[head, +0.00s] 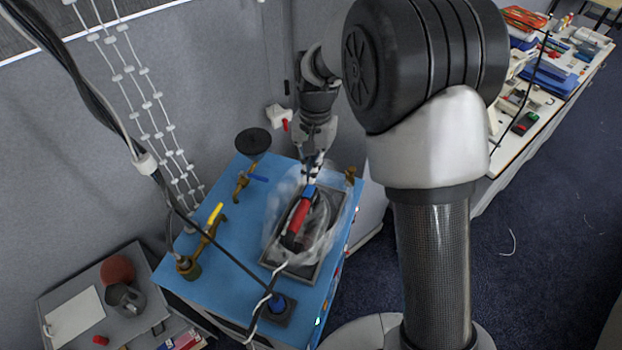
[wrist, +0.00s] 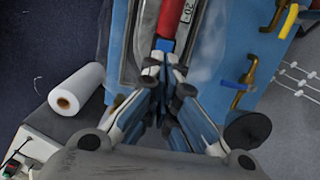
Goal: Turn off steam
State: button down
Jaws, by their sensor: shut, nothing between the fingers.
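A device like a steam iron, with a red handle (head: 300,217) and a blue end (head: 309,191), lies in a dark tray (head: 328,243) on a blue-topped cabinet (head: 235,220). Whitish steam hangs around it. In the wrist view the red handle (wrist: 171,18) carries a white label, and the blue end (wrist: 164,45) is just beyond my fingertips. My gripper (head: 312,178) is shut and empty, pointing down at the blue end; it also shows in the wrist view (wrist: 163,73). I cannot tell whether it touches. Brass valves with a yellow lever (head: 215,214) and a blue lever (head: 258,178) stand to the left.
A black round disc (head: 253,141) stands at the cabinet's back. A cable (head: 215,243) crosses the top to a blue-and-black fitting (head: 277,304). A white roll (wrist: 77,88) lies beside the cabinet. A low grey shelf (head: 110,300) is at left; a cluttered table (head: 540,95) is at right.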

aim_at(310, 193)
jog(key=shift+s+a+f, duration=0.1)
jog(key=shift+s+f, duration=0.1)
jog(key=shift+f, duration=1.7)
jog(key=shift+f, duration=0.1)
jog(key=shift+s+f+b, duration=0.1)
jog(key=shift+f+b, duration=0.1)
jog(key=shift+b, duration=0.35)
jog(key=shift+s+a+f+t+h+b, duration=0.1)
jog(key=shift+s+f+t+h+b, duration=0.15)
jog(key=shift+t+b, duration=0.45)
jog(key=shift+s+r, duration=0.1)
jog(key=shift+s, duration=0.1)
jog(key=shift+s+a, duration=0.1)
jog(key=shift+s, duration=0.1)
jog(key=shift+s+a+r, duration=0.15)
jog(key=shift+s+a, duration=0.2)
jog(key=shift+s, duration=0.25)
notch_tip(310, 193, up, 14)
jog(key=p, duration=0.2)
jog(key=shift+w+p, duration=0.15)
jog(key=shift+p, duration=0.2)
